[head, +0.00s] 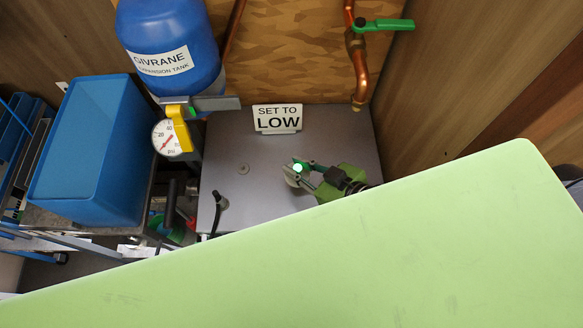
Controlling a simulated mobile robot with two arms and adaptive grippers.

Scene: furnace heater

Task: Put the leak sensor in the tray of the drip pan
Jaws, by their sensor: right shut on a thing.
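My right gripper (300,175) is over the grey flat surface, to the right of its middle. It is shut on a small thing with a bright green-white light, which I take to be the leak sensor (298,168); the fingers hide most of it. I cannot make out the drip pan or its tray in this view. The large pale green panel hides the lower part of the scene. My left gripper is not in view.
The grey flat surface (262,205) carries a "SET TO LOW" sign (277,118). A blue expansion tank (170,50), a gauge (166,138) and a blue bin (92,150) stand left. A copper pipe (359,75) descends behind. The pale green panel (400,250) fills the foreground.

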